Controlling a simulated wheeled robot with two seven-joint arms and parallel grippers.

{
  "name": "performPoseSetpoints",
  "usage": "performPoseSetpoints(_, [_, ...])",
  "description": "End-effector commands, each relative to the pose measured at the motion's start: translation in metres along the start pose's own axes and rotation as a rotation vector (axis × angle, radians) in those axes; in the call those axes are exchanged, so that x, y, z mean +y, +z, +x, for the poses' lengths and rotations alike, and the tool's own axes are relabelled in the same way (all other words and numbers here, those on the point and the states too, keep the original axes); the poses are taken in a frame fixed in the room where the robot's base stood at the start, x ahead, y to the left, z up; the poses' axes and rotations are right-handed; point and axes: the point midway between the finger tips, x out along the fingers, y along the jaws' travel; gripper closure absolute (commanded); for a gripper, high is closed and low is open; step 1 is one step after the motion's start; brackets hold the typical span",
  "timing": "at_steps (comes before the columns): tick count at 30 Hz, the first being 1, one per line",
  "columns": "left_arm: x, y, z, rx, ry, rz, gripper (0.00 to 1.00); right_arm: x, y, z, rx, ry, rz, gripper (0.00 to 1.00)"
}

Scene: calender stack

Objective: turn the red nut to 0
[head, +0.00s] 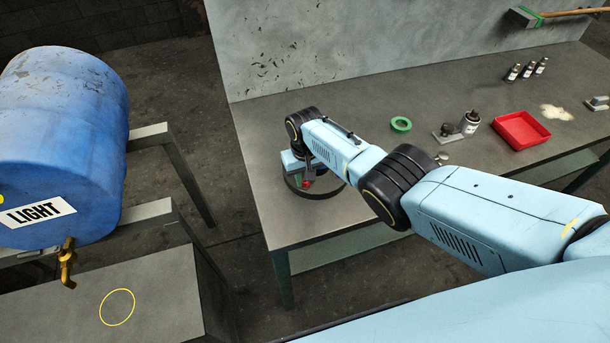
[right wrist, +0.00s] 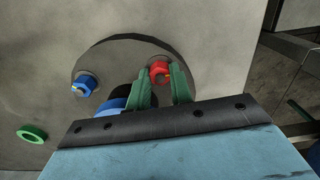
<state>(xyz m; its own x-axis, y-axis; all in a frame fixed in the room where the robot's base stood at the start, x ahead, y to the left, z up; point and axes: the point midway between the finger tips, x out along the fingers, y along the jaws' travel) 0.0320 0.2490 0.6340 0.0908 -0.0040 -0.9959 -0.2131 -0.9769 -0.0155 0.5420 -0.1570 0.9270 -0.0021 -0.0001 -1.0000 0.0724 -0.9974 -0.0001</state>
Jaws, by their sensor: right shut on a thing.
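The red nut (right wrist: 160,72) stands on a dark round base (right wrist: 112,52) on the workbench. In the right wrist view, the green fingers of my right gripper (right wrist: 163,80) are on both sides of the nut, shut on it. A blue nut (right wrist: 85,85) with a yellow mark stands on the same base, left of the red one. In the head view, my right gripper (head: 305,180) reaches down over the base (head: 330,190), and the red nut shows only as a small spot. The number marks cannot be read. My left gripper is out of view.
A green tape ring (head: 401,124), a spray can (head: 470,122), a red tray (head: 521,131) and several small bottles stand farther back on the bench (head: 270,205). A blue barrel (head: 75,130) labelled LIGHT with a brass tap (head: 66,262) is at left. The bench's front edge is close to the base.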

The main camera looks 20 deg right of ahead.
Motion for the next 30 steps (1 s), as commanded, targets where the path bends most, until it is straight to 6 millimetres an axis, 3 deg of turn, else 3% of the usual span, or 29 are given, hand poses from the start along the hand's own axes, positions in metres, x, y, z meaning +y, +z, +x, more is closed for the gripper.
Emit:
performPoseSetpoints(18, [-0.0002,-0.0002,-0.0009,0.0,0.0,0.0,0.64,0.0,-0.0028,-0.0028,0.007,0.0,0.038,1.0])
performPoseSetpoints(19, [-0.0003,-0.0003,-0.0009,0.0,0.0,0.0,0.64,0.0001,-0.0029,-0.0029,0.007,0.0,0.038,0.75])
performPoseSetpoints(23, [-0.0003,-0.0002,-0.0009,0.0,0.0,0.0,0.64,0.0001,-0.0022,-0.0022,0.006,0.0,0.038,0.58])
performPoseSetpoints(30, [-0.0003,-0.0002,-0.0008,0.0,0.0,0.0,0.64,0.0,-0.001,-0.0011,0.003,0.0,0.038,0.56])
